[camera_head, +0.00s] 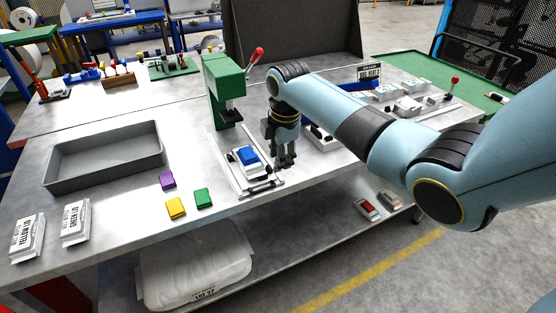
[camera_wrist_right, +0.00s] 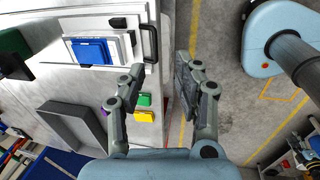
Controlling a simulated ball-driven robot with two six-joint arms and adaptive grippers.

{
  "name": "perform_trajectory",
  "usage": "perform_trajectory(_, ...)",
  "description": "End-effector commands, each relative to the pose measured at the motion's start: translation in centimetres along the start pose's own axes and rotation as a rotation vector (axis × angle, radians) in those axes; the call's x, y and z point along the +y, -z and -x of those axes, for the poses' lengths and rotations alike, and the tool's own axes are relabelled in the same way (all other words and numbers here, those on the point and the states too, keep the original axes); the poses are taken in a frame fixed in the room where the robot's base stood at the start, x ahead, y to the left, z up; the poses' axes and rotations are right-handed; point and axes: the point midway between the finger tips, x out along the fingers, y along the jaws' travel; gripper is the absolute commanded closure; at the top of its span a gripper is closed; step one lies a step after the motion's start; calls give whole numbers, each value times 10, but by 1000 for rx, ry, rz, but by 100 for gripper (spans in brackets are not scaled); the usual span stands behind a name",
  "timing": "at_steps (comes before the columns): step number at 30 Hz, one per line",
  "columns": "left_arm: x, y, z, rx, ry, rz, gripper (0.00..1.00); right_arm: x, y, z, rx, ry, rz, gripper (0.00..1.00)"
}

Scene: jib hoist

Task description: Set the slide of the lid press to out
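The green lid press (camera_head: 217,85) stands on the metal bench, with a red-knobbed lever on top. Its slide (camera_head: 237,174) lies on rails in front of the press head, towards the bench's front edge. A white box with a blue lid (camera_head: 247,154) sits on the slide; the blue lid also shows in the right wrist view (camera_wrist_right: 92,51). The slide's dark handle (camera_wrist_right: 151,42) is at its front end. My right gripper (camera_head: 285,163) points down beside the slide's front right. In the right wrist view its fingers (camera_wrist_right: 162,72) are apart and empty, close to the handle. My left gripper is not visible.
A grey tray (camera_head: 62,182) is at left on the bench. Purple (camera_head: 167,180), yellow (camera_head: 176,208) and green (camera_head: 203,198) lids lie left of the slide. A small white-topped fixture (camera_head: 321,139) stands behind my right gripper. A white bag (camera_head: 190,270) lies on the lower shelf.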

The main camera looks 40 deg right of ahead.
Motion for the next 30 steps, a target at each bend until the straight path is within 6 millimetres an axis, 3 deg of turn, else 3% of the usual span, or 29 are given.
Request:
perform_trajectory(17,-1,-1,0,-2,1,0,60,1,0,10,0,-2,1,67)
perform_trajectory(30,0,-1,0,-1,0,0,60,1,0,99,-1,-2,1,67)
